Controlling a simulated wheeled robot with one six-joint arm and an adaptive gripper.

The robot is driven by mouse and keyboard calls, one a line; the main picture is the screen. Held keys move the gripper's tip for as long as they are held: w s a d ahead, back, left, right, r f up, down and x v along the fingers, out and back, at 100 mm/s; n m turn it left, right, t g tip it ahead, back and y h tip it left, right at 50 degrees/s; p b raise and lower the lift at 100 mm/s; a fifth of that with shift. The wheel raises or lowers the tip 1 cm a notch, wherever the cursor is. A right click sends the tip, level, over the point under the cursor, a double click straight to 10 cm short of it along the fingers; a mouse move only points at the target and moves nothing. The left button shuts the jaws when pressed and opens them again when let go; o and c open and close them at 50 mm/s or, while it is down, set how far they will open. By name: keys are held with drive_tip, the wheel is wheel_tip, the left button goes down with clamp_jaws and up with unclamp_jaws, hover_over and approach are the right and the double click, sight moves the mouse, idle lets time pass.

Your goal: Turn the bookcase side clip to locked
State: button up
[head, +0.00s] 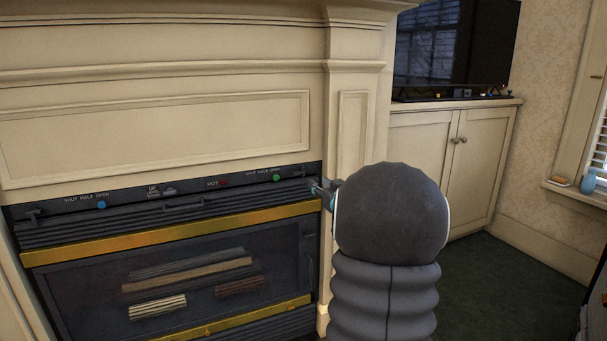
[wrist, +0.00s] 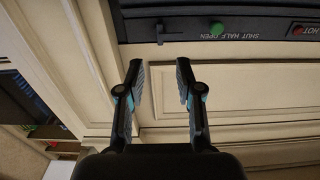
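I see no bookcase and no side clip that I can make out in either view. My gripper (head: 322,187) is in front of the right end of the fireplace's dark control strip in the head view. My arm's rounded dark body hides part of it. In the wrist view my gripper (wrist: 160,82) has its two fingers apart, with nothing between them but the cream panelling behind.
The fireplace's dark strip (head: 130,197) carries lettering, a blue dot (head: 101,204), a green dot (head: 276,177) and a small dark lever (wrist: 161,30). A cream cabinet (head: 428,145) bears a television (head: 455,45). Dark carpet (head: 490,285) lies clear at right.

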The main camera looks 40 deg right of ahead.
sight(304, 172)
drive_tip(key=x, duration=1.1)
drive_tip(key=shift+s, duration=0.1)
clamp_jaws()
